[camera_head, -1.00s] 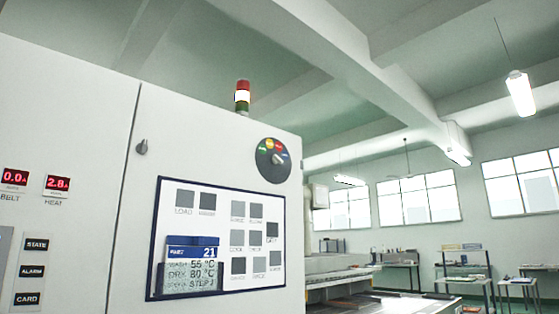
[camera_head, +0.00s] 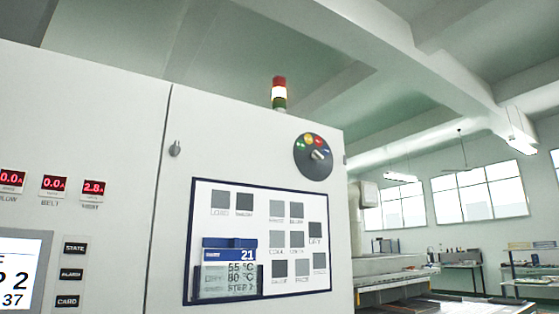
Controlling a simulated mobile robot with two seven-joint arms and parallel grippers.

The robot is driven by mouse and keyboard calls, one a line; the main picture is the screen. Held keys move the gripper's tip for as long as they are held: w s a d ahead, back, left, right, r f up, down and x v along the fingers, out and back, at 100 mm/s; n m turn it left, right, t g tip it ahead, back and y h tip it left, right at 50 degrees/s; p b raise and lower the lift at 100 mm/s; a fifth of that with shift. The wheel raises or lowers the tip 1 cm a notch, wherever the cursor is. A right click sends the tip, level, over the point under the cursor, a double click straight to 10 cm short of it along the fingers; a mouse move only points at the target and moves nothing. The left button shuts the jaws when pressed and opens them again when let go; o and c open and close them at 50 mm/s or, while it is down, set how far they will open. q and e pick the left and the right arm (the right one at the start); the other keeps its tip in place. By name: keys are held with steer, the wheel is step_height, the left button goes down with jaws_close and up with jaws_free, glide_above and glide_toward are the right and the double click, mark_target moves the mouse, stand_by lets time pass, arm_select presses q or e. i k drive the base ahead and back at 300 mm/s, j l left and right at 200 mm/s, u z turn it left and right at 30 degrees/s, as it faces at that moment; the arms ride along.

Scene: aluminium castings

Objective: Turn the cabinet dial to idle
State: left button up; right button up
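The cabinet dial (camera_head: 313,156) is a dark round disc high on the right part of the white cabinet front (camera_head: 250,140). It has a pale knob (camera_head: 319,155) and small green, yellow, red and blue marks along its upper edge. The knob seems to point to the upper right, towards the blue mark, but the labels are too small to read. Neither of my grippers is in view, and nothing touches the dial.
Below the dial is a blue-framed panel (camera_head: 262,187) with grey squares and a display holder (camera_head: 228,268). A signal tower (camera_head: 279,93) stands on top of the cabinet. Red readouts and a screen (camera_head: 20,272) are at left. A conveyor (camera_head: 390,278) and benches lie to the right.

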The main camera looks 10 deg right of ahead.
mark_target(316, 155)
steer(key=i+l+u, duration=0.2)
steer(key=l, duration=0.15)
steer(key=l+u, duration=0.15)
steer(key=l, duration=0.15)
steer(key=l+u, duration=0.2)
steer(key=l, duration=0.15)
steer(key=i+l+u, duration=0.2)
steer(key=l, duration=0.9)
steer(key=l+u, duration=0.15)
steer(key=l, duration=0.95)
